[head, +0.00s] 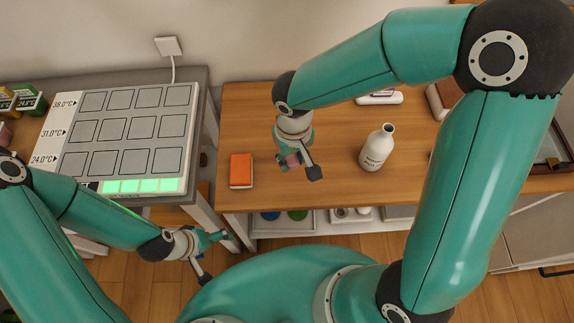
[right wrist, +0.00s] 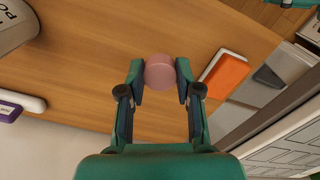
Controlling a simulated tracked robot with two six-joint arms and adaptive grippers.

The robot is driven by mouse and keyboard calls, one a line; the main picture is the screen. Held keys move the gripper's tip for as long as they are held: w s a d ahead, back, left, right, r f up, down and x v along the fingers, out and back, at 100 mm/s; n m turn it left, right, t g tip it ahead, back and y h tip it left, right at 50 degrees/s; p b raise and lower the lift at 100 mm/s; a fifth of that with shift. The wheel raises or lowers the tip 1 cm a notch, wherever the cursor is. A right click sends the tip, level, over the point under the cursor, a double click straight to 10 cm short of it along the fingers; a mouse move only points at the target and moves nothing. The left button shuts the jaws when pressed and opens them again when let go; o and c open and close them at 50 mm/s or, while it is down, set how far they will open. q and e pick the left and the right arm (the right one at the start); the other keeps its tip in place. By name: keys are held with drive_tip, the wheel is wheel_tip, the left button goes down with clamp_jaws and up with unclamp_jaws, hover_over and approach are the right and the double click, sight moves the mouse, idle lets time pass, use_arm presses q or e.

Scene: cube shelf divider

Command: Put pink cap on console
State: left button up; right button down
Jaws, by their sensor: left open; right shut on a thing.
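A round pink cap (right wrist: 160,71) sits between the two fingers of my right gripper (right wrist: 160,85). In the head view the pink cap (head: 292,160) is partly hidden by my right gripper (head: 298,167), which is shut on it above the wooden tabletop (head: 240,120). A pale panel (head: 60,125) with rows of grey squares, temperature labels and a lit green strip stands on the grey table at the left. I cannot tell which surface is the console. My left gripper (head: 212,257) is open and empty, low in front of the gap between the two tables.
An orange block (head: 241,170) lies left of my right gripper. A white bottle (head: 377,148) stands to its right. A white device (head: 379,97) lies behind. Small green and yellow boxes (head: 28,101) sit at the far left. The wood between block and bottle is clear.

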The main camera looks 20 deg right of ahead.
sight(292, 184)
drive_tip(key=shift+s+a, duration=0.2)
drive_tip(key=shift+s, duration=0.35)
drive_tip(key=shift+f, duration=0.1)
drive_tip(key=shift+f+b, duration=0.25)
drive_tip(key=shift+b, duration=0.3)
wheel_tip(292, 184, down, 7)
drive_tip(key=b, duration=0.7)
drive_tip(key=shift+s+f, duration=0.1)
drive_tip(key=shift+f, duration=0.1)
drive_tip(key=shift+f+b, duration=0.35)
drive_tip(key=shift+b, duration=0.25)
drive_tip(key=c, duration=1.1)
unclamp_jaws()
